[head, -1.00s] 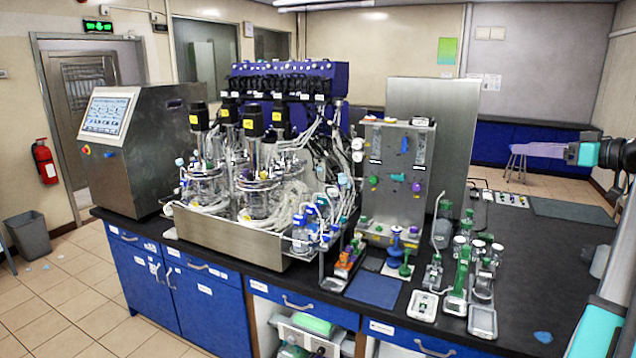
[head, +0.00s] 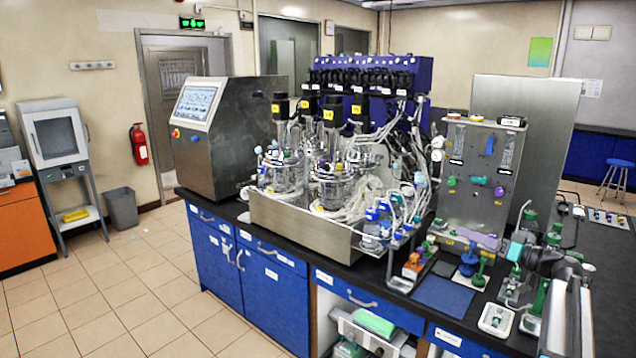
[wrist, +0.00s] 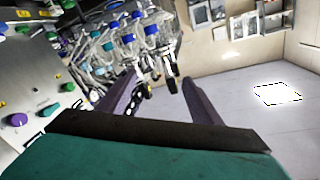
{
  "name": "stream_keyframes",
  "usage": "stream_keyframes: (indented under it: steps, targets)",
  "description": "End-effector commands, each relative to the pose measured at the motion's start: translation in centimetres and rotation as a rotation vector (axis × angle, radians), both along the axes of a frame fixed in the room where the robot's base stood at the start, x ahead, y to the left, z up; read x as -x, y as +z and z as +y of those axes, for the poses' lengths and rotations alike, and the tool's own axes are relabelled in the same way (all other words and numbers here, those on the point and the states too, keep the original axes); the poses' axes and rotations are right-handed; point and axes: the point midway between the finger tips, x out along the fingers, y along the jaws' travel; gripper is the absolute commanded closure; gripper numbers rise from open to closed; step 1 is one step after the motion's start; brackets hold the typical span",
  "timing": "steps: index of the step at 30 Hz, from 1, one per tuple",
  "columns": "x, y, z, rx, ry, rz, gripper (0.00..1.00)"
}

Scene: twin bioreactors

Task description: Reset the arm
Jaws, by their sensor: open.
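My gripper (head: 462,233) reaches in from the right in the head view, with purple fingers and a teal body, in front of the metal pump panel and above the bench. In the wrist view my gripper (wrist: 158,78) shows its two dark purple fingers spread apart, with nothing between them. Beyond the fingers are blue-capped glass bottles (wrist: 128,42). The metal panel with coloured knobs (head: 478,185) stands close behind my gripper in the head view, and its face also shows at the left of the wrist view (wrist: 35,80).
The twin bioreactor vessels (head: 333,188) stand in a steel tray (head: 300,225) left of the panel. A blue mat (head: 443,297) lies at the bench's front. Green-topped tools and small devices (head: 496,319) crowd the area under my arm.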

Motion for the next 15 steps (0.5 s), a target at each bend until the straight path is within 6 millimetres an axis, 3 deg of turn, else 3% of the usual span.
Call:
stream_keyframes:
  steps: [3, 15]
  targets:
    - [-1.5, -3.6, 3.5, -0.054, -0.003, -0.002, 0.41]
    - [-5.3, -14.8, 12.6, -0.187, -0.106, 0.005, 0.41]
